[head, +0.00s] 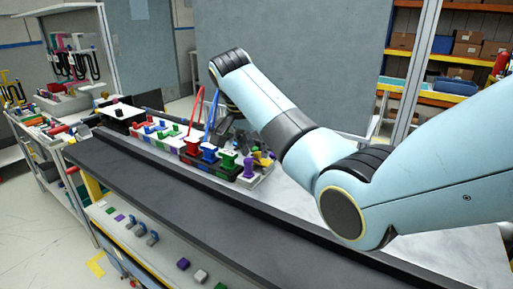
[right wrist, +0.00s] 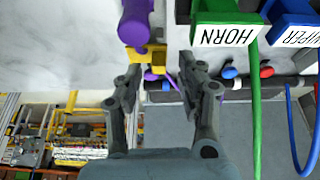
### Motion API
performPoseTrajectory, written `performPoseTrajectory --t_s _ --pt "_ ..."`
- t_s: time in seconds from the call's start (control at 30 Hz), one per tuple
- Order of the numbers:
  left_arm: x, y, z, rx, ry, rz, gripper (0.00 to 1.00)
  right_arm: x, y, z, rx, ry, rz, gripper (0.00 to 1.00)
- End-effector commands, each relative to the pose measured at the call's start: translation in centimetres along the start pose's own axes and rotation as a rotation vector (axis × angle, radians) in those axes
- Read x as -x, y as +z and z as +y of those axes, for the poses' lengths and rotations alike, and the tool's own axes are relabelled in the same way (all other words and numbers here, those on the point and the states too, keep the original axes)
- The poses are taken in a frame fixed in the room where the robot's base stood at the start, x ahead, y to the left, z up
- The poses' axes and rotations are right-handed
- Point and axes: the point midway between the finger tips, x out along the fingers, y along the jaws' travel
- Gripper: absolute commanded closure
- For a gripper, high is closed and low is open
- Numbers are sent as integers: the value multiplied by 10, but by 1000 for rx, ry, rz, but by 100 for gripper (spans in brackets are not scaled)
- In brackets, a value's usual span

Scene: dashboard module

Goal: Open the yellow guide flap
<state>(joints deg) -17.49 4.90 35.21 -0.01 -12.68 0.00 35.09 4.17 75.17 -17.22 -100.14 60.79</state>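A small yellow part (right wrist: 152,53), which looks like the guide flap, shows in the right wrist view just past my fingertips, beside a purple cylinder (right wrist: 136,22). Yellow also shows in the head view (head: 264,158) at the right end of the module (head: 180,150). My right gripper (right wrist: 160,72) is open, its two dark fingers either side of the yellow part's lower area. I cannot tell whether they touch it. In the head view the gripper is small and dark above the module. Whether the flap is open is not clear. My left gripper is not in view.
A green HORN connector (right wrist: 225,30) and a blue WIPER connector (right wrist: 295,25) with hanging cables are close to the right of my fingers in the wrist view. A purple connector (head: 248,168) stands near the module's end. The pale tabletop to the right is clear.

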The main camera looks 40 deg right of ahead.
Motion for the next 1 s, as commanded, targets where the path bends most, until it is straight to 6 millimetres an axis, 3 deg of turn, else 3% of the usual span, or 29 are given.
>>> performPoseTrajectory --t_s 0.17,0.4,0.7,1.0 --pt "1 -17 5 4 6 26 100 -12 0 0 -1 0 0 62" --pt "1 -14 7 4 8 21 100 -13 0 0 -1 0 0 62" --pt "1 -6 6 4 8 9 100 -13 0 0 -1 0 0 98" --pt "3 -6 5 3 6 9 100 -13 0 1 -4 -7 1 100"
